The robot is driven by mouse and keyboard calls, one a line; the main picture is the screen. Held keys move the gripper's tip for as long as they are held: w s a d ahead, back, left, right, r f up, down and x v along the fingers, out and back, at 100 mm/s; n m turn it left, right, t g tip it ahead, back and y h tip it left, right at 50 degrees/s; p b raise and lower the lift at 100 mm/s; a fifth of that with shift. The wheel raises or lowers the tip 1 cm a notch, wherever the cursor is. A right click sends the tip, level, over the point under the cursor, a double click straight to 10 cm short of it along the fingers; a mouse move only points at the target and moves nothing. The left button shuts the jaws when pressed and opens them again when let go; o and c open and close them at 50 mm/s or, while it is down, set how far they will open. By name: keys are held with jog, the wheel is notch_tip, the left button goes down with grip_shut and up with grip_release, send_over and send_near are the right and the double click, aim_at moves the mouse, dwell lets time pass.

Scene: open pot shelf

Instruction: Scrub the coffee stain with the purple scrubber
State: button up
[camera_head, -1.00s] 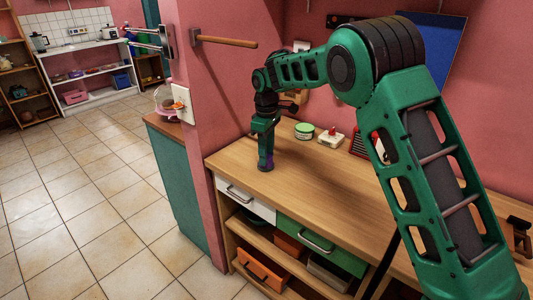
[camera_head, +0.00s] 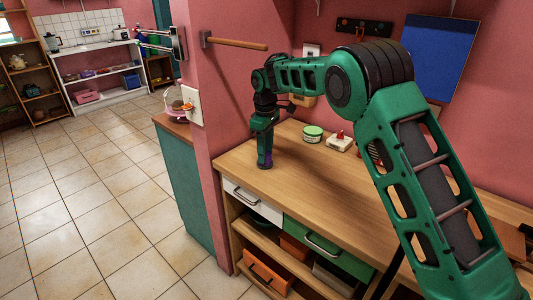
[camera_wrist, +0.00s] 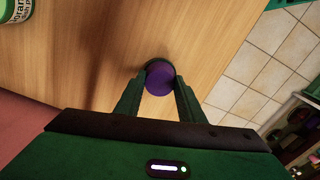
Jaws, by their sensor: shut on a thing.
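The purple scrubber (camera_wrist: 160,77) is a round purple piece held between the two fingertips of my gripper (camera_wrist: 158,92) in the wrist view. In the head view, my gripper (camera_head: 265,160) points down at the left end of the wooden worktop (camera_head: 325,185), and a little purple shows at its tip. The scrubber is at or just above the wood; I cannot tell whether it touches. No coffee stain can be made out in either view; a dark shadow of my arm lies on the wood in the wrist view.
A green-and-white tub (camera_head: 313,133) and a white block with a red top (camera_head: 341,142) stand at the back of the worktop. The tub also shows at the wrist view's upper left (camera_wrist: 14,12). Drawers (camera_head: 325,245) are below. The worktop's front half is clear.

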jog(key=shift+s+d+f, duration=0.15)
jog(key=shift+s+d, duration=0.45)
jog(key=shift+d, duration=0.15)
jog(key=shift+s+d+f, duration=0.1)
jog(key=shift+s+d, duration=0.5)
jog(key=shift+d, duration=0.15)
jog(key=shift+s+d+f, duration=0.15)
jog(key=shift+d, duration=0.05)
jog(key=shift+c, duration=0.4)
jog(key=shift+a+r, duration=0.1)
jog(key=shift+r, duration=3.15)
jog(key=shift+c, duration=0.2)
jog(key=shift+r, duration=1.5)
